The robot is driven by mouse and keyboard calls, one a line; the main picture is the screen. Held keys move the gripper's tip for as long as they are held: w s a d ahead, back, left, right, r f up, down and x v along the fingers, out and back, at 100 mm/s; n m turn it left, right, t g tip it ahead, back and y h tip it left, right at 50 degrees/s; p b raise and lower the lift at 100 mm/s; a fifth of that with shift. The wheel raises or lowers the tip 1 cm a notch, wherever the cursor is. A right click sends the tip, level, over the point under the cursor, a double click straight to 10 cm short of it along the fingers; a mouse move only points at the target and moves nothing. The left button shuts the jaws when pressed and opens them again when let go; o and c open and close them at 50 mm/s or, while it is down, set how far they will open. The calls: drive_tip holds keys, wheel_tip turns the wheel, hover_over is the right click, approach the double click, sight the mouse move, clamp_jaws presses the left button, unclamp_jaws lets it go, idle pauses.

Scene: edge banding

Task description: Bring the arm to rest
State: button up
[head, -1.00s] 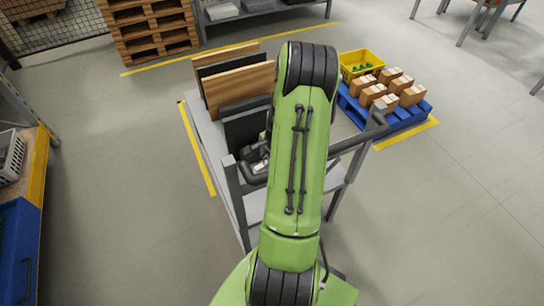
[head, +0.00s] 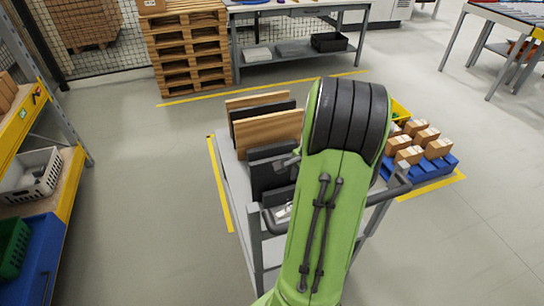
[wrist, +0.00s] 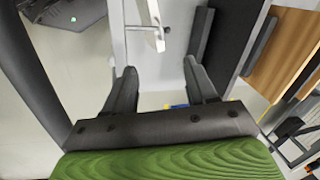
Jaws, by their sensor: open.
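My green arm covers the middle of the head view, in front of a grey cart. My gripper (wrist: 160,85) shows in the wrist view with its two dark fingers apart and nothing between them. In the head view the gripper is mostly hidden behind the arm. The cart (head: 228,178) carries several upright panels, wood-coloured (head: 268,132) and dark (head: 272,180). In the wrist view a dark panel (wrist: 232,45) and a wood-coloured panel (wrist: 285,50) stand right of the fingers, apart from them. The cart's dark push handle (head: 390,192) passes close to my arm.
A blue pallet (head: 440,170) with several cartons and a partly hidden yellow crate stands right of the cart. Stacked wooden pallets (head: 190,50) and a workbench (head: 300,55) are behind. Shelving with a white basket (head: 32,175) is at left.

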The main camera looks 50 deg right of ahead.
drive_tip(key=shift+w, duration=0.1)
drive_tip(key=w+a+r+n, duration=0.2)
drive_tip(key=a+r+n, duration=0.35)
drive_tip(key=a, duration=0.25)
drive_tip(key=w+a+r+n, duration=0.35)
drive_tip(key=a+r, duration=0.25)
drive_tip(key=a, duration=0.2)
drive_tip(key=s+a+r+n+t, duration=0.1)
drive_tip(key=s+a+r+n, duration=0.1)
drive_tip(key=s+a+n, duration=0.3)
drive_tip(key=s+a+r+n+t+p, duration=0.1)
drive_tip(key=s+a+n, duration=0.4)
drive_tip(key=a, duration=0.5)
drive_tip(key=shift+s+a+r+n+t+y, duration=0.25)
drive_tip(key=shift+r+n+t, duration=0.45)
drive_tip(key=shift+r+n, duration=0.35)
drive_tip(key=shift+w+d+f, duration=0.1)
